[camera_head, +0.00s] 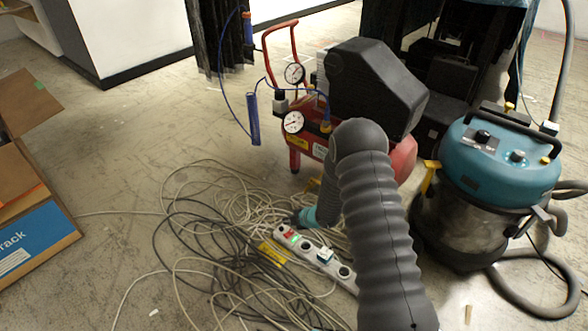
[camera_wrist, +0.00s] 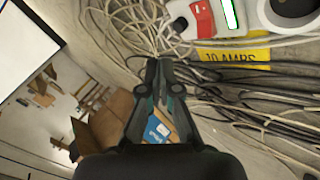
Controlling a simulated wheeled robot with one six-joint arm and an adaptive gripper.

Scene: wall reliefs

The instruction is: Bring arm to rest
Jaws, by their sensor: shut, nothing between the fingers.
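My arm rises from the bottom of the head view, bends near the top centre and comes down again behind its own grey sleeve. My gripper (camera_head: 303,217) shows there only in part, with a teal patch near its dark tip, above the cables and close to the power strip. In the wrist view, the fingers of my gripper (camera_wrist: 160,68) are together with nothing between them. The white power strip (camera_head: 312,254) has a red switch, and it also shows in the wrist view (camera_wrist: 262,18), apart from the fingertips. I cannot tell the exact gap.
Loose black and beige cables (camera_head: 205,255) cover the floor around the strip. A red compressor (camera_head: 312,145) stands behind my arm, and a teal vacuum (camera_head: 500,165) at the right. A cardboard box (camera_head: 35,235) is at the left. Bare floor lies at the upper left.

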